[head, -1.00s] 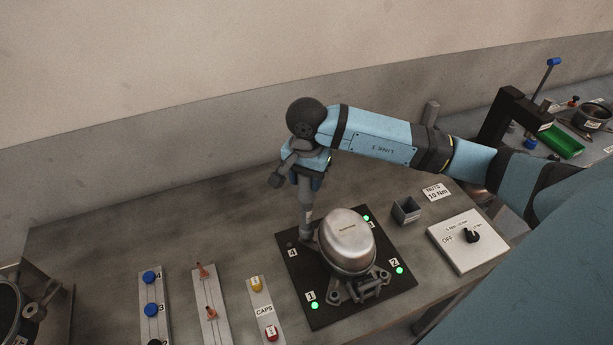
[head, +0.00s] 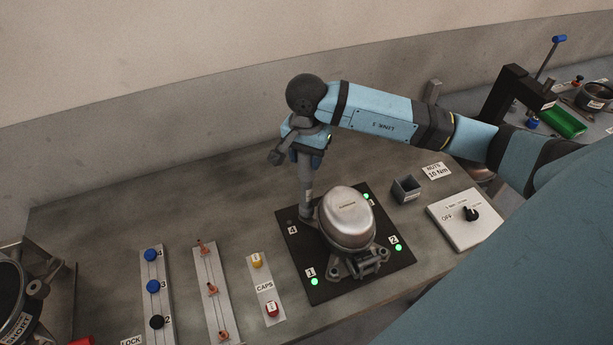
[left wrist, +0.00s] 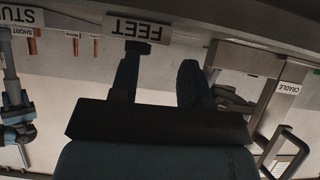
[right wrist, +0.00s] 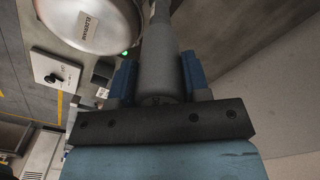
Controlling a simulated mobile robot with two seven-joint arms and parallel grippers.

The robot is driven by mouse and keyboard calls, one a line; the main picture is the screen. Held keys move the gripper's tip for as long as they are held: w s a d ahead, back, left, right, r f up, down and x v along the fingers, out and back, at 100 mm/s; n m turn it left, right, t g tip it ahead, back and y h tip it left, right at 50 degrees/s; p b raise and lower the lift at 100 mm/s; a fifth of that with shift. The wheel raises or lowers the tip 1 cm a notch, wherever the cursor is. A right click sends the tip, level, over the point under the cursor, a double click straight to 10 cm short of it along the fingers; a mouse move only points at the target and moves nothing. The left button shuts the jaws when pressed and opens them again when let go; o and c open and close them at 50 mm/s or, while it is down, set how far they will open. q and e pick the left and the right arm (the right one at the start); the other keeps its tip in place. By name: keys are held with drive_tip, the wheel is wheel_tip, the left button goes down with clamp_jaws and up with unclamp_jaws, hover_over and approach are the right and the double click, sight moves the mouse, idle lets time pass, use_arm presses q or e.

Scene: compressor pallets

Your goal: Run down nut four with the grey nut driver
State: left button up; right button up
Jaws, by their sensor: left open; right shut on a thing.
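The silver compressor (head: 347,219) stands on a black plate (head: 325,290) with corners marked by numbers. Green lamps glow at corners 1 and 2 and at the far right corner; the lamp by label 4 (head: 293,230) is dark. My right gripper (head: 308,158) is shut on the grey nut driver (head: 305,180), which stands upright, its lower end beside the compressor near corner 4. The nut itself is hidden. In the right wrist view the driver (right wrist: 160,60) sits between the blue fingers. My left gripper (left wrist: 160,85) is open and empty, seen only in the left wrist view, near a FEET label (left wrist: 137,29).
A small grey bin (head: 406,189) and a switch box with a black knob (head: 467,218) stand right of the plate. The caps strip (head: 265,289) and strips with blue knobs (head: 152,286) and orange pieces (head: 212,290) lie left. The bench behind these strips is bare.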

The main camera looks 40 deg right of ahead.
drive_tip(key=shift+f+b, duration=0.7)
drive_tip(key=shift+b, duration=0.05)
idle(1.4)
drive_tip(key=shift+s+f, duration=0.1)
drive_tip(key=shift+f, duration=0.05)
idle(1.3)
drive_tip(key=shift+r+p, duration=0.85)
drive_tip(key=shift+r, duration=1.8)
drive_tip(key=shift+a, duration=0.1)
